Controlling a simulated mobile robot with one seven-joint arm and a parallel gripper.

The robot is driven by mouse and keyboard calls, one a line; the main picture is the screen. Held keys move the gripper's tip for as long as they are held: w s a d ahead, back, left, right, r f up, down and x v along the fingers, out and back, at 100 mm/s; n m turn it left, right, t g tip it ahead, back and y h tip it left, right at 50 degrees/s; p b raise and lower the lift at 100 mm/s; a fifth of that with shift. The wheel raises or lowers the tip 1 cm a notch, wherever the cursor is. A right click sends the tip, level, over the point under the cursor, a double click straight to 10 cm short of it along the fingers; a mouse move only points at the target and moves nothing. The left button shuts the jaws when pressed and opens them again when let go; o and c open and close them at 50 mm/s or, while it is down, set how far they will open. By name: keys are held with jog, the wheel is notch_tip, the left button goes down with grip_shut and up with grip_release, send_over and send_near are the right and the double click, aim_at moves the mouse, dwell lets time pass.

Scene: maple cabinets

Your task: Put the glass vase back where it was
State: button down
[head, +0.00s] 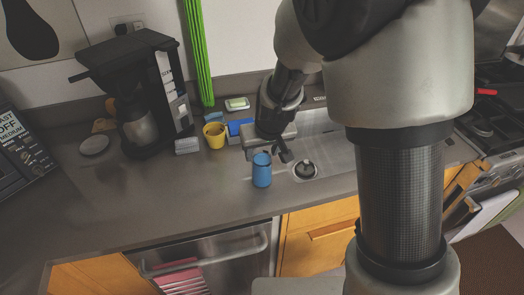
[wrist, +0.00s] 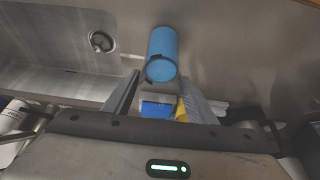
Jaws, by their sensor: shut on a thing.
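The vase shows as a blue cylinder (head: 262,172) near the front edge of the counter, left of the sink. It looks upright in the head view; I cannot tell whether its base touches the counter. My gripper (head: 270,154) reaches down to its upper part. In the wrist view the vase (wrist: 162,50) lies between the two fingertips of my gripper (wrist: 160,77), which are shut on it. Part of its top is hidden by the gripper in the head view.
The sink (head: 335,150) with its drain (head: 305,169) lies to the right. Behind stand a yellow cup (head: 214,135), a blue sponge-like item (head: 239,126) and a coffee maker (head: 140,95). The counter (head: 185,195) to the left is clear. A dishwasher handle (head: 205,257) juts out below.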

jog(key=c, duration=0.8)
grip_release()
jog(key=shift+o, duration=0.2)
jog(key=shift+s+r+p, duration=0.1)
jog(key=shift+r+p, duration=0.2)
jog(key=shift+r, duration=0.2)
jog(key=p+v, duration=0.2)
jog(key=v, duration=0.9)
jog(key=s+d+r+m, duration=0.1)
jog(key=s+d+r, duration=0.5)
jog(key=s, duration=0.3)
jog(key=s+d+r+m+t+h, duration=0.1)
jog(key=s+d+r+m, duration=0.1)
jog(key=s+d+r, duration=0.3)
jog(key=s+d, duration=0.2)
jog(key=s, duration=0.2)
jog(key=shift+s+r, duration=0.3)
jog(key=shift+r, duration=0.1)
